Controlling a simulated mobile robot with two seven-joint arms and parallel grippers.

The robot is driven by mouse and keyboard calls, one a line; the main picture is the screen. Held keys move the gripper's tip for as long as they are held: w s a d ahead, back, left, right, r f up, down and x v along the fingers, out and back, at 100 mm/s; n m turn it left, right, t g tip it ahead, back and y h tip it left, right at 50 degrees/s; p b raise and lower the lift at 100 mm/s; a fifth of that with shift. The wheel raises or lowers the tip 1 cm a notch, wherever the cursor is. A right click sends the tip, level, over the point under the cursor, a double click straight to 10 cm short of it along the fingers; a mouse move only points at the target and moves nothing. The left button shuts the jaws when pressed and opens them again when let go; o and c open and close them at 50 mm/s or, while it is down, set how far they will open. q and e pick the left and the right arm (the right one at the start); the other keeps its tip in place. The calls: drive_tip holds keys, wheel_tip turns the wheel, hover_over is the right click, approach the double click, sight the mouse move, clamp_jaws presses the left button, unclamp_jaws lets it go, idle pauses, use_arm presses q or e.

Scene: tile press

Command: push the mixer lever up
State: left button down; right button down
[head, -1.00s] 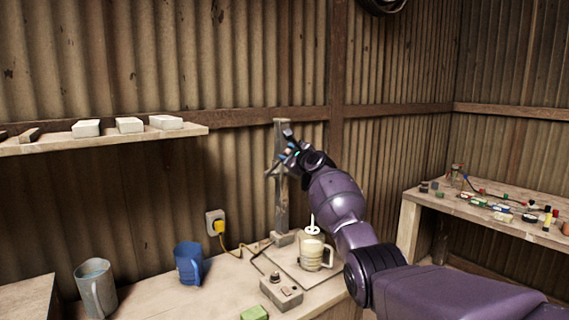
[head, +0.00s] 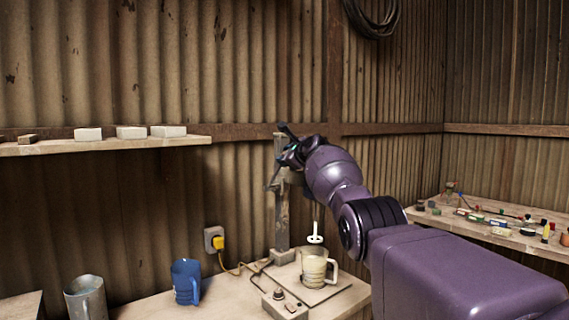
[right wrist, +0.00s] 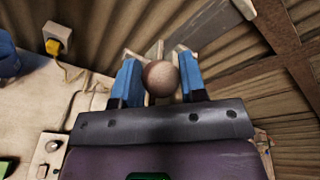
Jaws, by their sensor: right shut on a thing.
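The mixer (head: 282,225) is a wooden upright post on a base on the table, with a white whisk (head: 315,236) hanging in front of it. A cream striped mug (head: 313,268) stands on the mixer's base board, under the whisk. My right gripper (head: 284,158) is at the top of the post. In the right wrist view, its blue fingers are shut on the lever's round brown knob (right wrist: 160,77). The rest of the lever is mostly hidden by my gripper in the head view. My left gripper is not in view.
A control box (head: 284,305) with a knob is at the table's front. A blue mug (head: 186,282) and a metal mug (head: 86,298) stand to the left. A shelf (head: 105,146) with white blocks is on the left wall. A cluttered side table (head: 480,231) is at the right.

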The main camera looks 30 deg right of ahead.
drive_tip(key=shift+r, duration=0.2)
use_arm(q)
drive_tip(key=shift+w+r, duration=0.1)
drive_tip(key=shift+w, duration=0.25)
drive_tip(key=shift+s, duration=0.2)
use_arm(e)
drive_tip(key=shift+r, duration=0.3)
drive_tip(key=c, duration=1.1)
unclamp_jaws()
drive_tip(key=shift+c, duration=0.2)
drive_tip(key=shift+o, duration=0.4)
drive_tip(key=shift+w+f, duration=0.1)
drive_tip(key=shift+w, duration=0.1)
drive_tip(key=shift+f, duration=0.1)
